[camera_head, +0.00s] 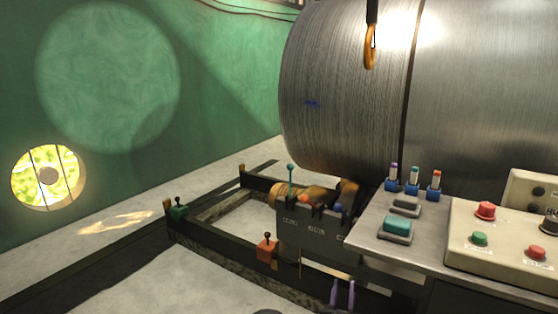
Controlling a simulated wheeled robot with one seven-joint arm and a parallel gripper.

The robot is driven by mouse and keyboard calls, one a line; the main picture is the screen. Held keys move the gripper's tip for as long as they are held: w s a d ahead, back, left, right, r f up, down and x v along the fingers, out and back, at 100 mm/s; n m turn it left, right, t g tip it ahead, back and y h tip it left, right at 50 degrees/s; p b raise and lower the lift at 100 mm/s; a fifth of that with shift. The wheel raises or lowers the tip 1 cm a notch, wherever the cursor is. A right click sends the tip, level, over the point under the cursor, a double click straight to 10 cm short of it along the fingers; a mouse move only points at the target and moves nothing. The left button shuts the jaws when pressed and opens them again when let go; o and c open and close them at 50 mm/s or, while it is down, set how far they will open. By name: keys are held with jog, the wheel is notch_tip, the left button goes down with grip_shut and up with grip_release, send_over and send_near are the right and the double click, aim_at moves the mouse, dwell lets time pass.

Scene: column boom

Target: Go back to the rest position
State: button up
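My gripper (343,290) shows at the bottom edge, right of the middle, as two pale purple fingers pointing up. There is a gap between the fingers and nothing shows in it. The gripper is in front of the dark frame beam and left of the control desk. The lower part of the gripper is cut off by the picture edge.
A lever box (312,228) stands beside the desk (375,235), which carries switches and a button panel (505,245). Pale floor (180,285) is clear at lower left.

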jog(key=w+d+f+m+g+h, duration=0.1)
jog(key=w+d+m+g+h, duration=0.2)
jog(key=d+m+g, duration=0.8)
jog(key=s+a+r+n+g+y, duration=0.25)
jog(key=s+a+n+g, duration=0.2)
jog(key=s, duration=0.55)
jog(key=s+a+r+n+g+y, duration=0.1)
jog(key=s+a+n+g+y, duration=0.3)
jog(key=s, duration=0.5)
jog(key=s+a+r+n+g+y, duration=0.2)
jog(key=s+a+n+g+y, duration=0.25)
jog(key=s, duration=0.55)
notch_tip(320, 180, up, 38)
jog(key=a+m+p, duration=0.1)
jog(key=p, duration=3.7)
jog(key=shift+w+a+m+h, duration=0.15)
jog(key=shift+a+m+h, duration=0.15)
jog(key=shift+h, duration=0.1)
jog(key=shift+w+a, duration=0.1)
jog(key=shift+w, duration=0.05)
